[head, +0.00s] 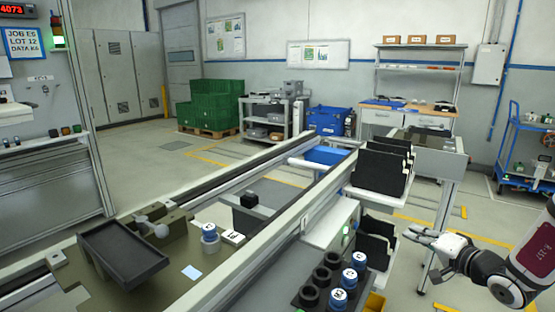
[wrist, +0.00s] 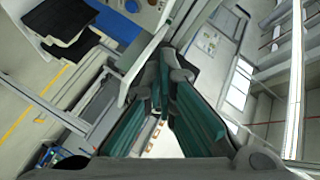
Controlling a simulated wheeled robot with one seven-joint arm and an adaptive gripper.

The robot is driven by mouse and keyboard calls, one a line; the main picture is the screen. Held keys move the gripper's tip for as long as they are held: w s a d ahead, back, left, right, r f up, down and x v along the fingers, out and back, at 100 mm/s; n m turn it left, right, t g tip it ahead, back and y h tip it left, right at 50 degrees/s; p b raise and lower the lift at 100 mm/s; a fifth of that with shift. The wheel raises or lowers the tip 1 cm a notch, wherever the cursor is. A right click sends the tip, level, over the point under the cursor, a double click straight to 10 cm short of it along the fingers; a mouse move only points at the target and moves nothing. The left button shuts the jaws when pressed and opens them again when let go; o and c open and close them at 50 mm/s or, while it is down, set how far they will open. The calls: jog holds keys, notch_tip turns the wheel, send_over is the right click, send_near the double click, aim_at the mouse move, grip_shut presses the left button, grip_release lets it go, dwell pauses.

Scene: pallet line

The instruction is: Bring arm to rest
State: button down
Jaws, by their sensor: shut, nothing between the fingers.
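My gripper (head: 418,236) is at the right of the head view, held in the air beside the black racks and pointing left. Its fingers also fill the middle of the wrist view (wrist: 165,72), close together at the tips. It is shut and holds nothing. My arm reaches in from the right edge, clear of the conveyor.
A conveyor (head: 290,215) runs diagonally, with a dark tray (head: 122,252) at its near end. Blue-capped containers (head: 338,298) stand in a black holder in front. Black racks (head: 382,170) stand left of my gripper. A blue cart (head: 530,150) is at the far right.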

jog(key=s+a+r+n+g+y+b, duration=0.1)
jog(key=s+a+r+n+g+y, duration=0.2)
jog(key=a, duration=0.5)
jog(key=s+a+r+n+g+y+b, duration=0.1)
jog(key=s+a+r+n+g+y, duration=0.15)
jog(key=s+a, duration=0.35)
jog(key=s+a+r+n+g+y+b, duration=0.1)
jog(key=s+a+r+n+g+b, duration=0.15)
jog(key=a, duration=0.65)
jog(key=s+a+f+n+g+h+b, duration=0.1)
jog(key=s+a+g+h, duration=0.15)
jog(key=s, duration=0.75)
jog(key=s+a+f+n+g+h+b, duration=0.15)
jog(key=s+g, duration=0.25)
jog(key=s, duration=0.5)
jog(key=s+d+f+m+h+b, duration=0.35)
jog(key=s+d+h, duration=0.45)
jog(key=s+d, duration=0.3)
notch_tip(320, 180, up, 23)
jog(key=n+t+p, duration=0.1)
jog(key=t+p, duration=0.3)
jog(key=p, duration=1.8)
jog(key=shift+w+a+f+y, duration=0.15)
jog(key=shift+w+a+y, duration=0.1)
jog(key=shift+a+y, duration=0.1)
